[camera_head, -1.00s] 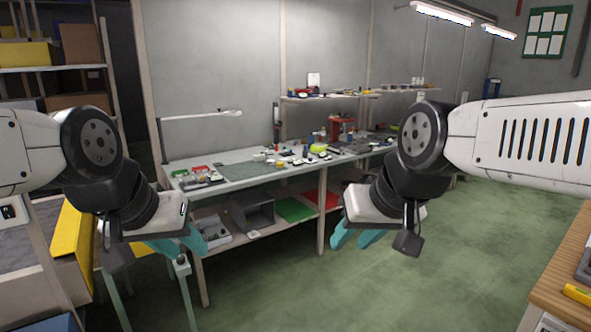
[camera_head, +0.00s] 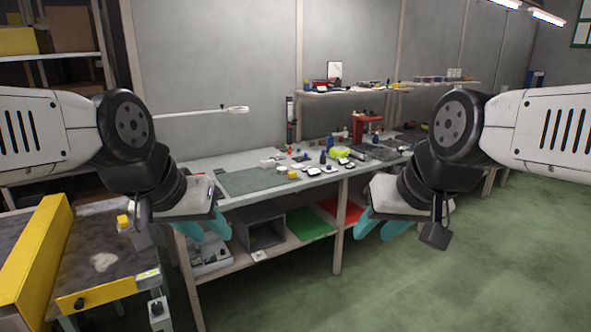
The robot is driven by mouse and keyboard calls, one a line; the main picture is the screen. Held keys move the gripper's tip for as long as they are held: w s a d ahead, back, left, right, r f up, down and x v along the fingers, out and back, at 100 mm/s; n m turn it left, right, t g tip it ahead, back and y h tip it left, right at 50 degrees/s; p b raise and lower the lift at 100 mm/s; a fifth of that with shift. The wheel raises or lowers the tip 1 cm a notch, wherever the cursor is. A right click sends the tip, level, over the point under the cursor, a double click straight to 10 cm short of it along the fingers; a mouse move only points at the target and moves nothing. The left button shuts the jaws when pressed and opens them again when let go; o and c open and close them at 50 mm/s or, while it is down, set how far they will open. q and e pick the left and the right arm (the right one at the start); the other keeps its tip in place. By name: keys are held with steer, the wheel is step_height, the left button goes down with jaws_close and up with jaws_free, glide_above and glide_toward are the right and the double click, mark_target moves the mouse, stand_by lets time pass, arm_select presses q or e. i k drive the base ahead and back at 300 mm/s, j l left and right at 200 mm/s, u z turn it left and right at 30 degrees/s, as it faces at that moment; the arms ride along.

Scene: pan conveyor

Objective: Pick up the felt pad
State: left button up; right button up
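I cannot make out the felt pad for certain. A small pale, irregular flat piece (camera_head: 103,262) lies on the dark belt of the conveyor (camera_head: 60,248) at lower left, but I cannot tell what it is. My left gripper (camera_head: 204,238) hangs right of the conveyor, in front of the workbench, with its teal fingers spread and nothing visible between them. My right gripper (camera_head: 378,234) hangs over the floor in front of the bench, also with its teal fingers apart and empty. Neither gripper touches anything that I can see.
The workbench (camera_head: 230,205) along the wall carries a grey-green mat (camera_head: 258,181) and many small items. Its lower shelf holds a grey box (camera_head: 262,228) and green (camera_head: 308,222) and red trays. A yellow guard (camera_head: 40,255) edges the conveyor. Green floor (camera_head: 450,275) is clear at right.

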mark_target(293, 175)
steer(key=i+l+u, duration=0.45)
steer(key=i+l, duration=1.8)
steer(key=i, duration=0.1)
